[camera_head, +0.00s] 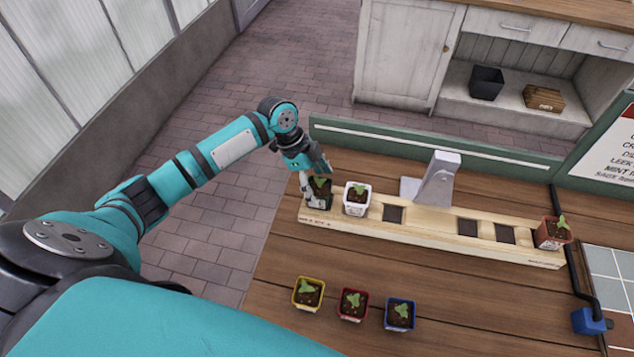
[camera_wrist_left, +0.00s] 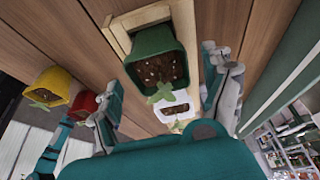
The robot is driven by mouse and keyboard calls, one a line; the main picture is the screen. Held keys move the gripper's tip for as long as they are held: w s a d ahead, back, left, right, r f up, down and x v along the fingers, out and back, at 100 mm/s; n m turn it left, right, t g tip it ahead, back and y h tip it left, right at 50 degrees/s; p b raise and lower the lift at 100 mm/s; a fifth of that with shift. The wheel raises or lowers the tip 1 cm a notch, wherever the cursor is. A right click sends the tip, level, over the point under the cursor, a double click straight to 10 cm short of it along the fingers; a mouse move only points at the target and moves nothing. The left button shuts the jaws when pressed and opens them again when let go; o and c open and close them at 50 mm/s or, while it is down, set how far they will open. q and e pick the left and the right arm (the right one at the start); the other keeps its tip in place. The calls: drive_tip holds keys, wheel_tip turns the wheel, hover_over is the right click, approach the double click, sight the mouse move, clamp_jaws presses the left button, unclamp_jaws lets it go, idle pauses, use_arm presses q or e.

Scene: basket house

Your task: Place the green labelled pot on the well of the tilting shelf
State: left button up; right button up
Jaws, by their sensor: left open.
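The green pot (camera_head: 319,201) with a seedling stands in the left end well of the long wooden shelf (camera_head: 440,238). My left gripper (camera_head: 316,172) is just over this pot, its fingers apart. In the left wrist view the green pot (camera_wrist_left: 152,42) shows between the open fingers (camera_wrist_left: 163,100); I cannot tell whether they touch it. A white pot (camera_head: 355,208) stands in the neighbouring well, and a terracotta pot (camera_head: 552,240) at the right end. Several dark square wells between them are empty. The shelf's tilt is hard to judge. My right gripper is out of view.
A grey upright bracket (camera_head: 437,178) stands behind the shelf's middle. Yellow (camera_head: 308,301), red (camera_head: 352,312) and blue (camera_head: 400,321) pots stand in front on the table (camera_head: 480,310). A blue block (camera_head: 588,321) with a dark cable lies at right. The table's front middle is clear.

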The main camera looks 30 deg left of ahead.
use_arm(q)
drive_tip(key=b+v, duration=0.2)
drive_tip(key=v, duration=1)
drive_tip(key=shift+f, duration=0.15)
